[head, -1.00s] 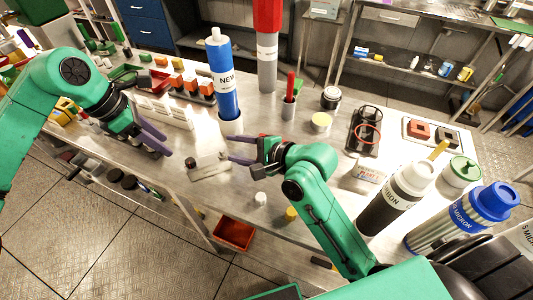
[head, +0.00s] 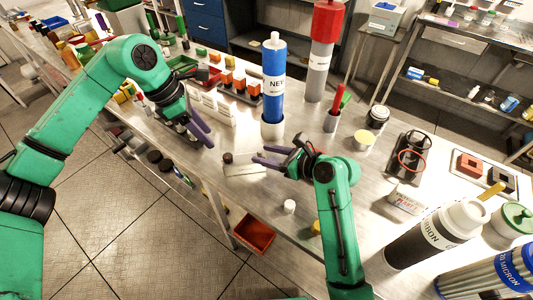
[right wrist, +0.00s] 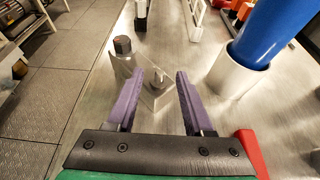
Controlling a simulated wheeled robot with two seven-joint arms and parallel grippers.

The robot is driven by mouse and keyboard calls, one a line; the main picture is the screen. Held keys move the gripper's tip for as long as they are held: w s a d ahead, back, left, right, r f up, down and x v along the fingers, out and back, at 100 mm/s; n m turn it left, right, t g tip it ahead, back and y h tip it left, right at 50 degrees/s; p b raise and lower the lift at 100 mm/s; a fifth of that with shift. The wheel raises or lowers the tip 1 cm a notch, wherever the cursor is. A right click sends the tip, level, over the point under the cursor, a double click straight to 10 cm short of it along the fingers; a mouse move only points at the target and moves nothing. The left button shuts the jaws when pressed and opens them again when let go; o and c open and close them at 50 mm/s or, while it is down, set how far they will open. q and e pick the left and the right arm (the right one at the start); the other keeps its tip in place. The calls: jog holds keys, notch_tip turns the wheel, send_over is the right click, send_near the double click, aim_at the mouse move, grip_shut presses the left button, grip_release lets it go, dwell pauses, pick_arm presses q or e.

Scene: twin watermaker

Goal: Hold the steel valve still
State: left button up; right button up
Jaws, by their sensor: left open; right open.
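The steel valve (head: 245,168) is a flat metal block with a dark knob at its left end, lying on the steel bench near its front edge. In the right wrist view the valve (right wrist: 125,66) lies ahead and below, its metal stem showing between the fingers. My right gripper (head: 259,154) is open with purple fingers, just right of and over the valve; in the right wrist view its fingertips (right wrist: 160,72) are apart with nothing gripped. Contact with the valve cannot be told. My left gripper (head: 208,136) is open and empty, left of the valve over the bench.
A blue cartridge (head: 273,82) stands in a white cup behind the valve. A white rack (head: 213,107) lies behind my left gripper. A white cap (head: 289,207) stands near the front edge. A red bin (head: 254,234) sits below the bench.

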jog(key=shift+w+a, duration=0.1)
jog(key=shift+a, duration=0.05)
grip_shut()
dwell(3.2)
jog(key=shift+c, duration=0.8)
grip_release()
grip_shut()
